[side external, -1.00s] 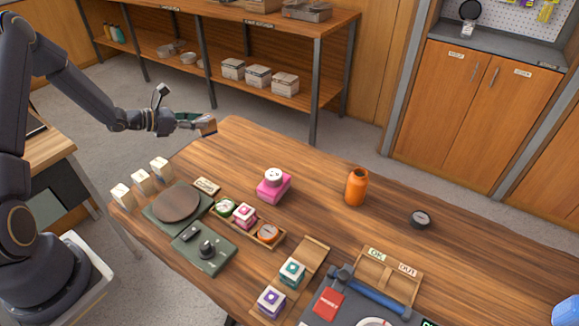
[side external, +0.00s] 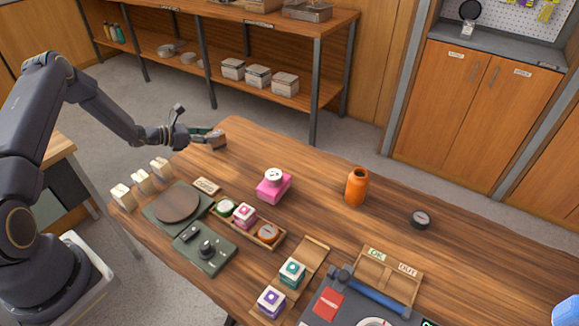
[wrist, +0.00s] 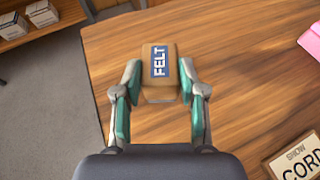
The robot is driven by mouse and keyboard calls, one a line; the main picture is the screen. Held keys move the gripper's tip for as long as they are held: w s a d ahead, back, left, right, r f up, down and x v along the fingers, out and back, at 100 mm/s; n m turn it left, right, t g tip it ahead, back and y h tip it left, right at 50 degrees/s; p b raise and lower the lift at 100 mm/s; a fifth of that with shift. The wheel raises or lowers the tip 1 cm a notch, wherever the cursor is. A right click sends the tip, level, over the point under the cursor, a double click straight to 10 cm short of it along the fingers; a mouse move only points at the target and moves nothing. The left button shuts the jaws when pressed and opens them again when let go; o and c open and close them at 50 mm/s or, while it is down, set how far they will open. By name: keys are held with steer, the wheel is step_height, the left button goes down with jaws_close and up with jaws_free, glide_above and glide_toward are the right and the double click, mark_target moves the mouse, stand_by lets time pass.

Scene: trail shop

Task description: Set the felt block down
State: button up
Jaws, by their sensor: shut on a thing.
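The tan felt block (wrist: 158,88) has a blue label reading FELT and sits between the two teal-lined fingers in the wrist view. My gripper (wrist: 160,76) is shut on it. In the side external view my gripper (side external: 208,135) is low at the far left corner of the wooden table (side external: 330,160), with the felt block (side external: 218,140) at its tip. The block is over the tabletop or touching it; I cannot tell which.
A small sign (side external: 207,186) stands nearer the camera, close to a round turntable (side external: 177,205). A pink block with a white-topped piece (side external: 273,186) is to the right. An orange bottle (side external: 356,187) is further right. Bare wood surrounds the block on the table side.

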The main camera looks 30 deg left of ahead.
steer(key=o, duration=1.2)
steer(key=shift+c, duration=0.2)
